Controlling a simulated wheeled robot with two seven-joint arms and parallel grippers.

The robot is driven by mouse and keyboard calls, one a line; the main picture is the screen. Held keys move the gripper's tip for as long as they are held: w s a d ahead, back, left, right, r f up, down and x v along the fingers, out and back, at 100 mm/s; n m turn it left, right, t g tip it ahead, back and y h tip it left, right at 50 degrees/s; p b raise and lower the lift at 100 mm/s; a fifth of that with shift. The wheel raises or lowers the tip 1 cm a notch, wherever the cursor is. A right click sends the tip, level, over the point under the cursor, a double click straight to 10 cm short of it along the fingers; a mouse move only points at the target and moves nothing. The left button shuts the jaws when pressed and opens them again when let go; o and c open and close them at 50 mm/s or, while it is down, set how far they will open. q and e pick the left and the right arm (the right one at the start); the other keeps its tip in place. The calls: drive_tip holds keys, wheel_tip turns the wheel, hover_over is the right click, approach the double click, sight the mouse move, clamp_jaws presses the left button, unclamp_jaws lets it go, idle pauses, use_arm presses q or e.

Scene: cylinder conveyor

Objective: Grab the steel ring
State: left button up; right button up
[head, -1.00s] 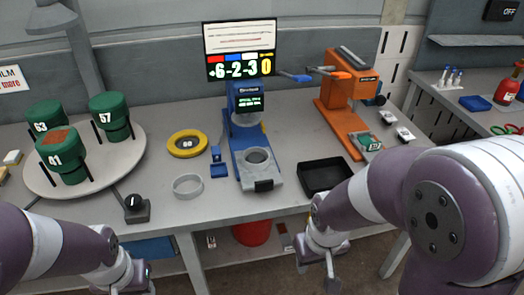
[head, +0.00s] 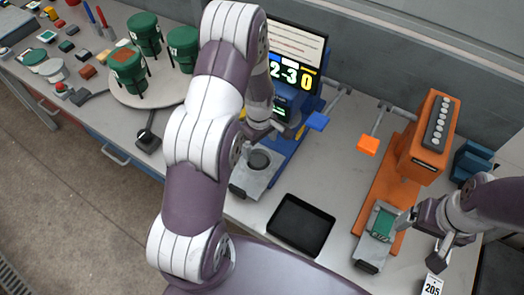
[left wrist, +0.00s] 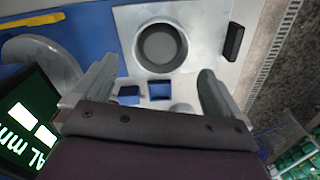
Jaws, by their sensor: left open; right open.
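The steel ring does not show clearly now; in the head view my left arm covers that part of the table. In the left wrist view a small pale round edge (left wrist: 182,107) lies between the fingers, mostly cut off; I cannot tell whether it is the ring. My left gripper (head: 274,130) is open beside the blue device (head: 290,150). Its spread fingers (left wrist: 156,74) are empty, pointing toward the device's grey plate with a round cup (left wrist: 162,47). My right gripper (head: 420,232) is open beside the orange device (head: 388,190).
A black tray (head: 302,225) lies right of the blue device. A round turntable (head: 125,97) with green canisters (head: 128,70) stands at the left. A screen (head: 305,50) stands behind. Small blue boxes (left wrist: 160,91) lie near the grey plate.

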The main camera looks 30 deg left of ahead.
sight(258, 160)
use_arm(q)
drive_tip(key=f, duration=0.2)
drive_tip(key=shift+s+a+f, duration=0.15)
drive_tip(key=shift+a+f, duration=0.15)
drive_tip(key=shift+f, duration=0.1)
wheel_tip(258, 160, down, 5)
drive_tip(key=p, duration=0.3)
drive_tip(key=shift+d+r, duration=0.1)
drive_tip(key=shift+f, duration=0.35)
drive_tip(key=shift+a+f, duration=0.1)
drive_tip(key=shift+a, duration=0.1)
use_arm(e)
drive_tip(key=r, duration=0.3)
drive_tip(key=shift+s+a+r, duration=0.1)
drive_tip(key=shift+a+r, duration=0.15)
use_arm(q)
drive_tip(key=shift+d, duration=0.1)
drive_tip(key=c, duration=0.8)
use_arm(e)
drive_tip(key=shift+d, duration=0.15)
